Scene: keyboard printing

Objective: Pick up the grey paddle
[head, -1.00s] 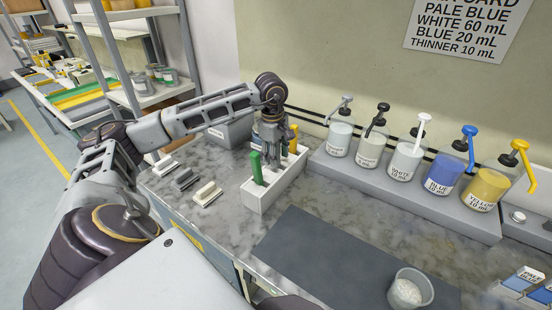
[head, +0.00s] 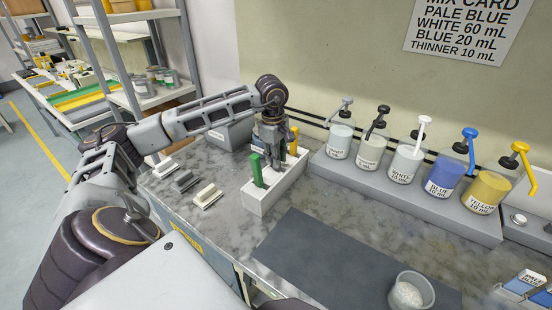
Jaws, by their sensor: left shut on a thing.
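A white holder (head: 263,203) stands on the marble counter with upright paddles in it. A green paddle (head: 257,170) is at its near end and a yellow paddle (head: 294,141) is at its far end. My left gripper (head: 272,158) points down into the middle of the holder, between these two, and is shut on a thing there. The grey paddle is hard to tell from the grey fingers, which hide most of it. My right gripper is not in view.
Several pump bottles (head: 408,160) stand on a grey ledge behind and right. A dark mat (head: 320,255) and a clear cup (head: 410,291) are in front. Several small blocks (head: 186,181) lie left of the holder. A grey bin (head: 230,133) stands behind.

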